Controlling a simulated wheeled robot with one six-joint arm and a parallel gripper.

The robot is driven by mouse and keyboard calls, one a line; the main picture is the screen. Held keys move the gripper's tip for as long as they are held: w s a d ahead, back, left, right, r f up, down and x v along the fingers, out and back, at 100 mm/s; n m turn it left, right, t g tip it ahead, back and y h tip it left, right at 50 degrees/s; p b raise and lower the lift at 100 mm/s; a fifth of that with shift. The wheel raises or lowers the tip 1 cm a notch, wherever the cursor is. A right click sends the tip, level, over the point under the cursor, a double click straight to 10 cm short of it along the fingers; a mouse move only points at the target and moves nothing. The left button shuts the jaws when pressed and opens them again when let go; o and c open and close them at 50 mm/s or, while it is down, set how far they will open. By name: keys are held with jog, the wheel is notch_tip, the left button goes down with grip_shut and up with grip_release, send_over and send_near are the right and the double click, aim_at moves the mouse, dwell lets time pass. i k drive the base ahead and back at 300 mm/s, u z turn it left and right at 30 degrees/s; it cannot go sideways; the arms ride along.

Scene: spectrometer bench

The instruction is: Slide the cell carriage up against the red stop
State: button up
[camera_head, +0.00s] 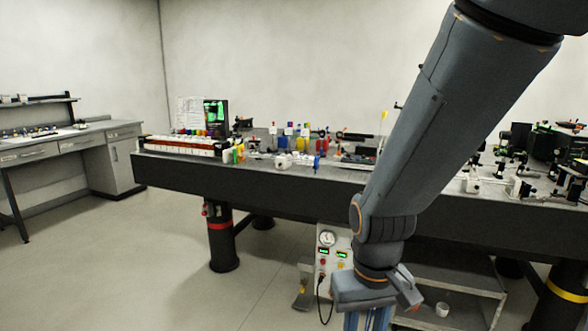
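I cannot single out the cell carriage or the red stop with certainty. Several small parts, some white, blue and red, stand on the dark optical bench (260,187) in the middle of the head view. They are too small to tell apart, and my arm hides part of the bench behind it. My gripper (368,322) hangs pointing down at the bottom of the view, in front of the bench and below the level of its top. Its fingertips are cut off by the lower frame edge, so its opening does not show.
A white-and-red rack (180,146) and a dark screen (216,114) stand at the bench's left end. Optics crowd its right end. A control box with a gauge (328,238) and a grey shelf (450,270) are below the bench. The floor at left is clear.

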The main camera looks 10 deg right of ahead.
aim_at(473, 180)
jog(key=z, duration=0.9)
jog(key=i, duration=1.1)
jog(key=u, duration=0.25)
jog(key=i, duration=0.7)
jog(key=u, duration=0.85)
jog(key=i, duration=0.25)
jog(key=z, duration=1.5)
